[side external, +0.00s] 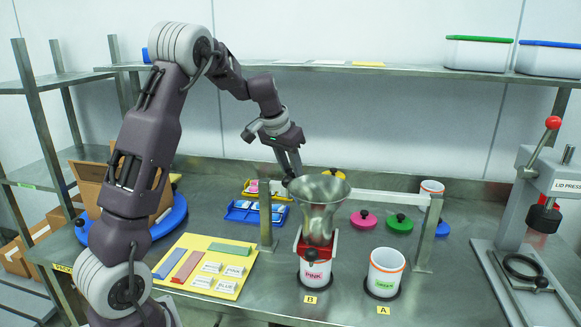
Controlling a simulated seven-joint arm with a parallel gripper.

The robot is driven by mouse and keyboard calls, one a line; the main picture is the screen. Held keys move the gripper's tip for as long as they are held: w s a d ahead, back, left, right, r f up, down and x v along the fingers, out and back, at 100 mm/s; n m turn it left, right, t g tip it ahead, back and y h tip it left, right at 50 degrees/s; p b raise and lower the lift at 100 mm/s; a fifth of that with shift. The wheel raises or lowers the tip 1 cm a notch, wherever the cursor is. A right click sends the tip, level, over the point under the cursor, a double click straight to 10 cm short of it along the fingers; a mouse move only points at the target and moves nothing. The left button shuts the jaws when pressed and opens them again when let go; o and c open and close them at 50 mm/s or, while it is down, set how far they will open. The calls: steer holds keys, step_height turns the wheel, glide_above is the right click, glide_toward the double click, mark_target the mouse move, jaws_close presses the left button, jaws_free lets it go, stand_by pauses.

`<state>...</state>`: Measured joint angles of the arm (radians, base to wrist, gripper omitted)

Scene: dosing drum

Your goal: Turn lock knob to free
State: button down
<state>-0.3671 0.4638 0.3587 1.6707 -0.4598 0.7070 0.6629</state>
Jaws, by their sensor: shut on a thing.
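My gripper (290,172) points down at the left end of the white crossbar, behind the metal funnel (321,205). Its fingers are shut on a small dark knob (288,181), which appears to be the lock knob. The fingers hide part of the knob, and its turn angle cannot be read at this size. The funnel sits upright over a white cup with a pink label (314,274) at spot B, with a red piece between them.
A white cup with an orange rim (385,272) stands at spot A. Posts (427,233) hold the crossbar. Pink (363,220) and green (399,224) lids lie behind. A yellow board (207,265) with colored strips and labels lies left. The lid press (530,220) stands right.

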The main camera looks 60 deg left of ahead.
steer(key=n+y, duration=0.1)
steer(key=n, duration=0.2)
steer(key=n+g+y, duration=0.1)
steer(key=n, duration=0.3)
steer(key=shift+w+d+g, duration=0.15)
steer(key=shift+d+g, duration=0.05)
steer(key=shift+g, duration=0.1)
steer(key=n+g+y, duration=0.1)
steer(key=n, duration=0.3)
steer(key=shift+w, duration=0.1)
steer(key=shift+w+d+n+g, duration=0.1)
steer(key=shift+n+g, duration=0.8)
steer(key=shift+n, duration=0.8)
steer(key=c, duration=1.1)
jaws_free()
steer(key=shift+o, duration=0.2)
steer(key=shift+r, duration=0.1)
steer(key=v, duration=0.7)
